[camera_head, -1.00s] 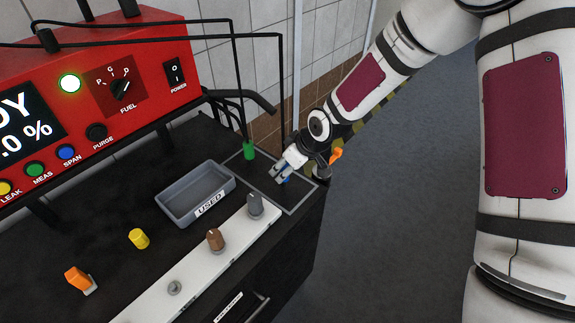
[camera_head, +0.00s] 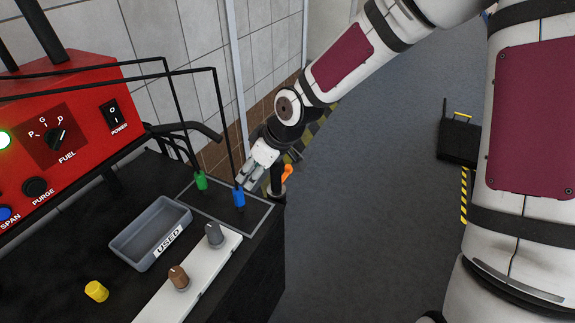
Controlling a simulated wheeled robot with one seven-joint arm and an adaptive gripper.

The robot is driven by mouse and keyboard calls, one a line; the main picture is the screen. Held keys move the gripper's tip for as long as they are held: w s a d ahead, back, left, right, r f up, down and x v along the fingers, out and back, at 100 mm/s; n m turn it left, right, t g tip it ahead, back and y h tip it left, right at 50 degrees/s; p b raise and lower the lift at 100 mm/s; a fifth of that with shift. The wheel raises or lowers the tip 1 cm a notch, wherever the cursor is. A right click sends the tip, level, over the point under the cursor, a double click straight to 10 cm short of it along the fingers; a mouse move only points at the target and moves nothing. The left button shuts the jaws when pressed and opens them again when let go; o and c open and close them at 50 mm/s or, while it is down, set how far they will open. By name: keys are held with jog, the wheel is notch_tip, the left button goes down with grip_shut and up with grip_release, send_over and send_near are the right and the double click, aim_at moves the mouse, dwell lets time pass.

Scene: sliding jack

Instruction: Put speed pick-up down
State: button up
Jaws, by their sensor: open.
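A blue pick-up (camera_head: 239,196) on a thin black cable stands upright on the outlined dark pad (camera_head: 262,213) at the cart top's far right corner. A green pick-up (camera_head: 201,181) on a similar cable stands to its left on the same pad. I cannot tell from any label which one is the speed pick-up. My gripper (camera_head: 249,179) is open, low over the pad, just behind and slightly right of the blue pick-up. A small gap appears between them, but contact is hard to judge.
A grey tray labelled USED (camera_head: 150,236) lies left of the pad. A white rail (camera_head: 205,268) with knobs runs along the front, and a yellow cap (camera_head: 96,291) sits nearer. The red analyser (camera_head: 75,110) stands behind. Open floor (camera_head: 365,230) lies right of the cart.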

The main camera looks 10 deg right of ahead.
jog(key=shift+d, duration=0.1)
jog(key=s+d+r+m+h, duration=0.5)
jog(key=s+d+r+h, duration=0.1)
jog(key=s+d+r, duration=0.7)
jog(key=s+d+r+m, duration=0.2)
jog(key=s+r, duration=0.1)
jog(key=s, duration=0.3)
jog(key=s+d+r+m+t+y, duration=0.1)
jog(key=s+d+r+m, duration=0.1)
jog(key=s, duration=0.5)
notch_tip(320, 180, up, 3)
jog(key=shift+s+f+m, duration=0.2)
jog(key=shift+s+m, duration=0.1)
jog(key=shift+m, duration=0.4)
jog(key=shift+a, duration=0.15)
